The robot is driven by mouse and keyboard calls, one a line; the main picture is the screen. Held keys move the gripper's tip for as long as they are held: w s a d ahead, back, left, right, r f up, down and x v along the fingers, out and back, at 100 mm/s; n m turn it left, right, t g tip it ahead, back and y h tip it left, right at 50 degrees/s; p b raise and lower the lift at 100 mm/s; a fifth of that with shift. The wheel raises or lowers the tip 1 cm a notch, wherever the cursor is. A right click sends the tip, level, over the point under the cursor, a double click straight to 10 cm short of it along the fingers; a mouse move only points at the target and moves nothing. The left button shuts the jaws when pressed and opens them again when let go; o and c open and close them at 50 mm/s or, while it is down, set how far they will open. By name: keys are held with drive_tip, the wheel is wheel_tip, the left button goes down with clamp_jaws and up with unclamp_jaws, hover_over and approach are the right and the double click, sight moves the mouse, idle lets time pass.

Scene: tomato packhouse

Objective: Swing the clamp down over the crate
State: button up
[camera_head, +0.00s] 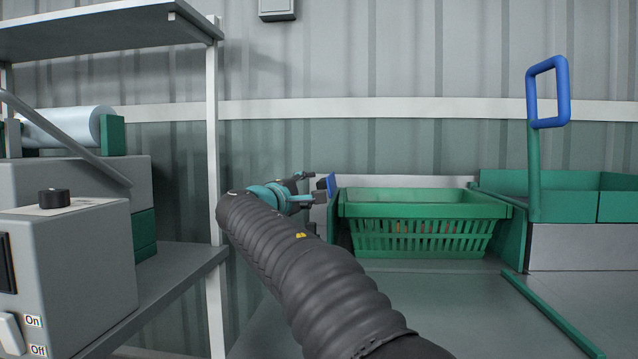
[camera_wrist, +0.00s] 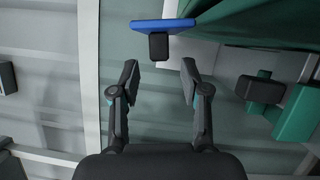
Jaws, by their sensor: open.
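A green slatted crate (camera_head: 425,232) sits level on the grey bench, with something reddish faintly visible through its slots. To its right a green lever with a blue loop handle (camera_head: 533,170) stands upright; it looks like the clamp, raised clear of the crate. My gripper (camera_head: 312,188) is left of the crate, far from that handle, and partly hidden by its own arm. In the wrist view my gripper (camera_wrist: 160,78) is open, with nothing between its fingers. A blue plate (camera_wrist: 160,25) with a dark block lies just beyond the fingertips; it also shows beside the crate (camera_head: 331,185).
A metal shelf (camera_head: 180,265) with a grey control box (camera_head: 80,250) and a film roll (camera_head: 75,125) stands at left. A green tray (camera_head: 620,205) is at right. A green rail (camera_head: 550,312) crosses the bench front. The space above the crate is clear.

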drive_tip(key=shift+p+x, duration=0.45)
drive_tip(key=shift+x, duration=2.2)
clamp_jaws()
